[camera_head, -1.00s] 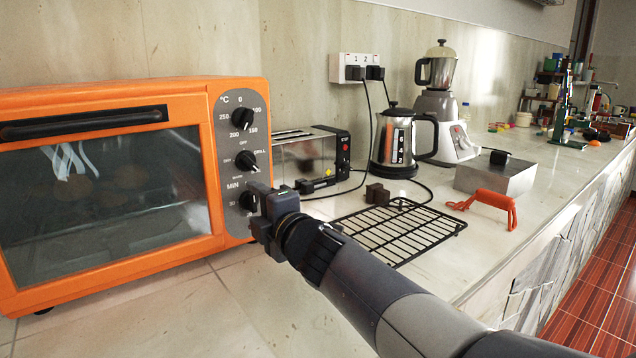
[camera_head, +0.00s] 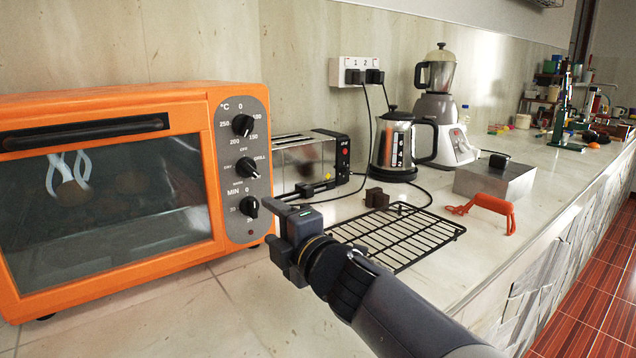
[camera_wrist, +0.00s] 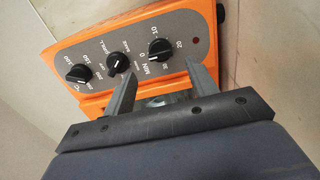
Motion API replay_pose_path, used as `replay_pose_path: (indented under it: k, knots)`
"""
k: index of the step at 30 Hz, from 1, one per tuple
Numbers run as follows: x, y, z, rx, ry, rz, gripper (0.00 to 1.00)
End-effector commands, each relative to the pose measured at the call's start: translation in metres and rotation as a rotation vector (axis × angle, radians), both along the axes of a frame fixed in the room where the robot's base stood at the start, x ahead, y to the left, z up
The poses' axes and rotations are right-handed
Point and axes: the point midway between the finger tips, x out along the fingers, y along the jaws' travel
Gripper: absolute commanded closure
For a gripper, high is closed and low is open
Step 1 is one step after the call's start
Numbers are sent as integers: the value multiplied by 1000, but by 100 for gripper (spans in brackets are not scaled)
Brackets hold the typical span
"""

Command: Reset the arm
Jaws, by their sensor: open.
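My gripper (camera_head: 285,212) is in front of the lower right of the orange toaster oven (camera_head: 213,93), near its bottom MIN knob (camera_head: 249,206). In the wrist view my gripper (camera_wrist: 158,78) has its two fingers spread apart with nothing held between them. The oven's grey control panel (camera_wrist: 139,54) lies beyond the fingertips, with three black knobs showing. The gripper looks apart from the knob in the head view. The oven door (camera_head: 100,200) is closed.
A black wire rack (camera_head: 400,236) lies on the counter right of my arm, with an orange handle-like item (camera_head: 487,207) beyond it. A toaster (camera_head: 303,163), a kettle (camera_head: 396,143) and a blender (camera_head: 440,110) stand behind. The counter's front left is clear.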

Motion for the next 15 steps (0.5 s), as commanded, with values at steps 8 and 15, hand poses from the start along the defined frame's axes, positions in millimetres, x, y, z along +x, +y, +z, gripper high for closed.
replay_pose_path:
  k: [8, 15]
  knots:
    - [-38, -29, 3, -1, -1, -3, 45]
    - [-3, -2, -3, -1, 2, 1, 45]
